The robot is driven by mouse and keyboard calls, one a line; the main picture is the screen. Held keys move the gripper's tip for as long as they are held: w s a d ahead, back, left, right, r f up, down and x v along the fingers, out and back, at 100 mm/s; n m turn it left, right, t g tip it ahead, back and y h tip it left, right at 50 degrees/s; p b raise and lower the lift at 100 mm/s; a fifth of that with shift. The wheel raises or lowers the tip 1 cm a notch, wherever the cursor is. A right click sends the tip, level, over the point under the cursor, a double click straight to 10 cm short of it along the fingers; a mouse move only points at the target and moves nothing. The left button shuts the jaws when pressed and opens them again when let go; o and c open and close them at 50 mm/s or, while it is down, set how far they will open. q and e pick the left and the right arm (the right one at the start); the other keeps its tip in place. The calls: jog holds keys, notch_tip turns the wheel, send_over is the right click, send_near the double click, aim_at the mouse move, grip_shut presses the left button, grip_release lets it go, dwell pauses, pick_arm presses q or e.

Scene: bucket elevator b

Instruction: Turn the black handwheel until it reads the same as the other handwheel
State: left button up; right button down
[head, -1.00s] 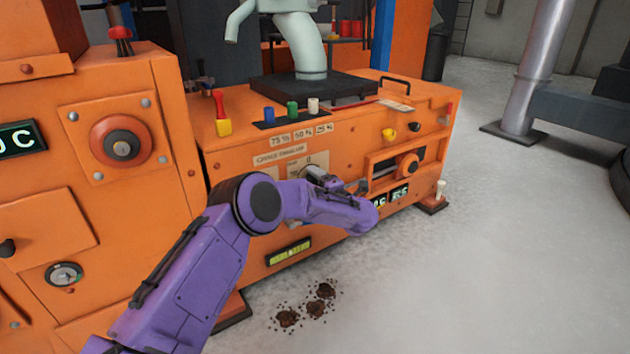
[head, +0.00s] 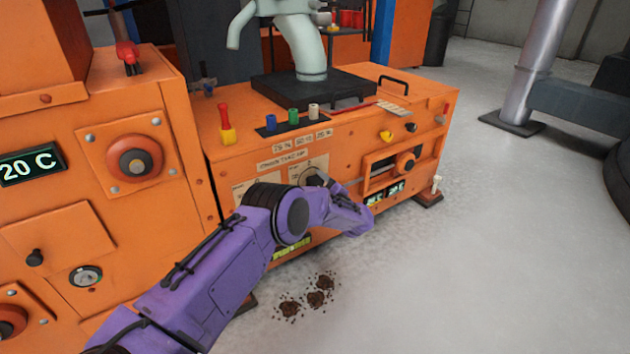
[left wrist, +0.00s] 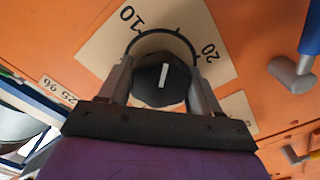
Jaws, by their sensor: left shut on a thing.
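The black handwheel (left wrist: 160,97) is a dark faceted knob with a white pointer mark, in front of a pale dial plate (left wrist: 108,42). My left gripper (left wrist: 161,72) has one finger on each side of it and is shut on it. The pointer lies between the printed 10 and 20, near the short tick between them. In the head view my left gripper (head: 319,181) is at the front of the orange machine (head: 350,155), mostly hidden by my purple arm. A second pale plate (head: 246,187) is partly covered; I cannot read the other handwheel. My right gripper is out of view.
A round orange knob (head: 405,162) sits on the machine's right side, near small displays (head: 384,193). A red round control (head: 134,158) and a display reading 20 C (head: 31,164) are on the left cabinet. Dark crumbs (head: 310,297) lie on the otherwise open grey floor.

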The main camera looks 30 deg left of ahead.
pick_arm(q)
jog(key=shift+m+p, duration=0.3)
jog(key=shift+m, duration=0.8)
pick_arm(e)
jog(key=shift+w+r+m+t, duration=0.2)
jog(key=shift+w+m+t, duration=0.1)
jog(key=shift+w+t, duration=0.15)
pick_arm(q)
jog(key=shift+d+f, duration=0.1)
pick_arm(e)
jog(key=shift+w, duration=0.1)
pick_arm(q)
jog(key=o, duration=1.1)
jog(key=shift+c, duration=0.2)
jog(key=shift+s+d, duration=0.1)
jog(key=shift+d, duration=0.2)
jog(key=p+v, duration=0.4)
jog(key=v, duration=0.6)
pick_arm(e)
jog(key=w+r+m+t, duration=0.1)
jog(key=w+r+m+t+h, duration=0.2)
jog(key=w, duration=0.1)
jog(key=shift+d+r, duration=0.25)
